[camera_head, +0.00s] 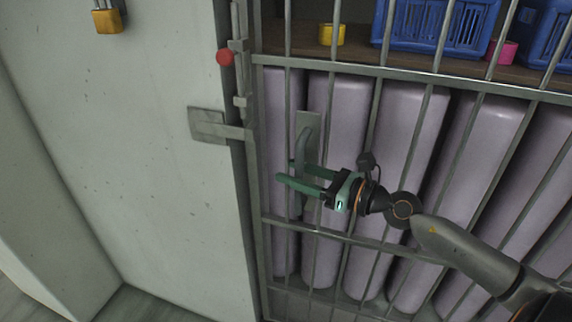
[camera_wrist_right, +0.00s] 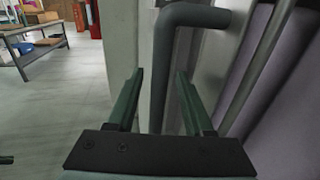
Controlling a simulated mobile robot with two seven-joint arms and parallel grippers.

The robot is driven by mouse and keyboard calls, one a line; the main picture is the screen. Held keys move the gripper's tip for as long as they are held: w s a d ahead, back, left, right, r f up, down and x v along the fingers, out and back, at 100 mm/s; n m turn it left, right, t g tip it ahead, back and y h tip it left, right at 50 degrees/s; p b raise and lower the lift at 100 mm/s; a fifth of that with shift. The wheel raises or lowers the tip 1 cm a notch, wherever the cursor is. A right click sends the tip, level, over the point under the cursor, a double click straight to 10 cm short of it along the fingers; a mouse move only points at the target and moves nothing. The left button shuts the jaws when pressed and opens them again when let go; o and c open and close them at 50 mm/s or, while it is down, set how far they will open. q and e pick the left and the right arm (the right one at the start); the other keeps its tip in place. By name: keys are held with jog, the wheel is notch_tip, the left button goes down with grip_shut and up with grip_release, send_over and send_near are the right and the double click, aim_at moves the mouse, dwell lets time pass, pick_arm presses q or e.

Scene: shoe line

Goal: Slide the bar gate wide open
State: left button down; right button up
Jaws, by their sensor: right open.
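The bar gate (camera_head: 350,238) is a grid of grey metal bars. It stands across a bay of tall pale purple padded shapes, its left edge at a post beside the wall. A grey bent-tube handle (camera_head: 301,143) is fixed upright on a plate near that edge. My right gripper (camera_head: 285,171), with green fingers, is open at the handle's lower part, fingers pointing left. In the right wrist view the handle's tube (camera_wrist_right: 160,60) appears between the two open fingertips (camera_wrist_right: 160,74); I cannot tell whether they touch it. My left gripper is not in view.
A red knob (camera_head: 225,57) and a grey latch plate (camera_head: 207,125) are by the gate's left edge. A yellow padlock (camera_head: 108,20) hangs on the pale wall (camera_head: 120,140). Blue crates (camera_head: 440,25) sit on a shelf behind the bars. A low bench (camera_wrist_right: 38,48) stands across open floor.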

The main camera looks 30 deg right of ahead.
jog(key=shift+p+x, duration=0.35)
jog(key=shift+x, duration=0.8)
jog(key=shift+c, duration=0.2)
grip_shut()
dwell(0.5)
